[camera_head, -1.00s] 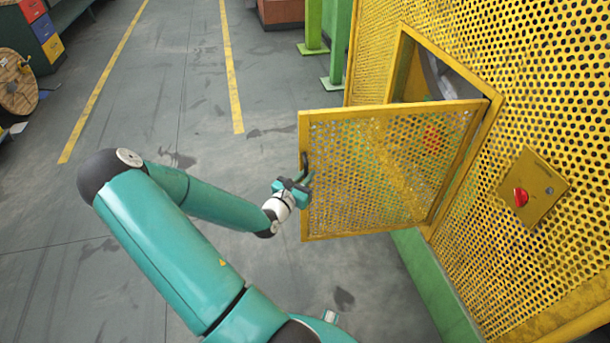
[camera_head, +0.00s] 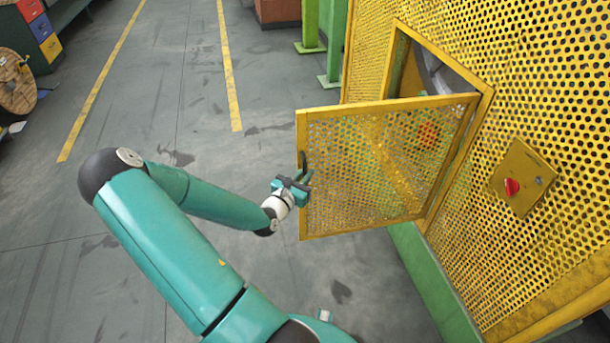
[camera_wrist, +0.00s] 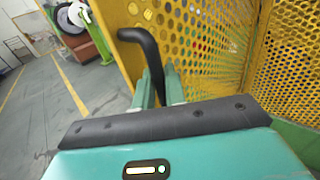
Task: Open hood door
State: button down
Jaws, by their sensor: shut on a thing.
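The yellow perforated hood door (camera_head: 385,165) stands swung out from its opening in the yellow perforated hood (camera_head: 545,90), hinged on its right side. A dark curved handle (camera_head: 303,160) is on the door's left edge; in the wrist view the black handle (camera_wrist: 143,42) rises between the fingers. My gripper (camera_head: 303,178) is shut on the handle at the door's left edge. In the wrist view my gripper's teal fingers (camera_wrist: 158,88) stand on both sides of the handle, and its lower part is hidden.
A red knob (camera_head: 512,187) sits on a yellow plate right of the opening. Green posts (camera_head: 332,45) stand behind the door. A wooden reel (camera_head: 15,82) and coloured bins (camera_head: 43,28) are at the far left. The grey floor left of the door is clear, with yellow lines.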

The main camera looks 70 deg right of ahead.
jog(key=c, duration=1.5)
grip_release()
jog(key=shift+s, duration=0.15)
jog(key=shift+c, duration=0.2)
jog(key=v, duration=1.4)
